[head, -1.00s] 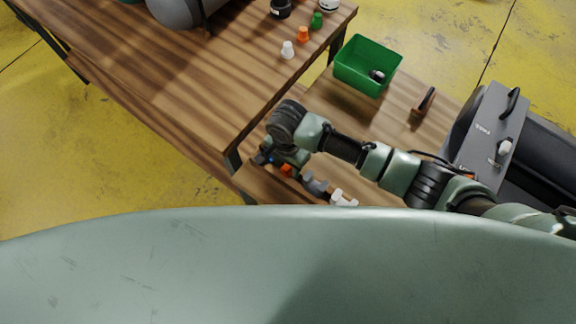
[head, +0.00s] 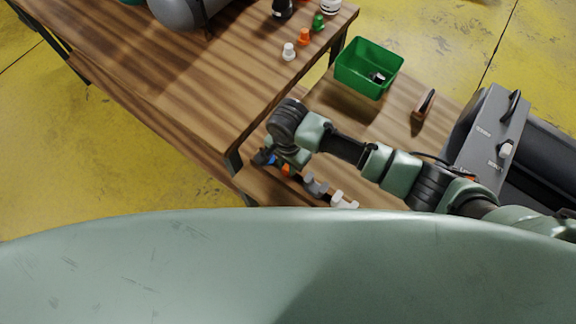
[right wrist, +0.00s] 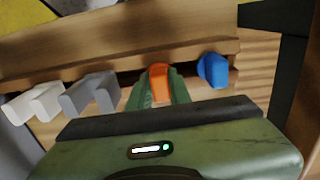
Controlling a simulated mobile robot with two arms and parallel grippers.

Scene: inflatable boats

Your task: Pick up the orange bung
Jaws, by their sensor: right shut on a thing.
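The orange bung (right wrist: 160,84) shows in the right wrist view between the green fingers of my right gripper (right wrist: 160,90). The fingers are shut on it, and it is in line with the row of pieces along a wooden ledge. In the head view a bit of the orange bung (head: 286,170) shows below my right wrist; my right gripper (head: 276,160) is mostly hidden there by the wrist. I cannot tell whether the bung is clear of the ledge. My left gripper is not in view.
A blue piece (right wrist: 213,70) sits right of the gripper; grey (right wrist: 90,94) and white (right wrist: 35,102) pieces sit left. On the higher table (head: 200,85) stand white (head: 289,51), orange (head: 304,37) and green (head: 318,22) pieces. A green bin (head: 368,80) stands behind.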

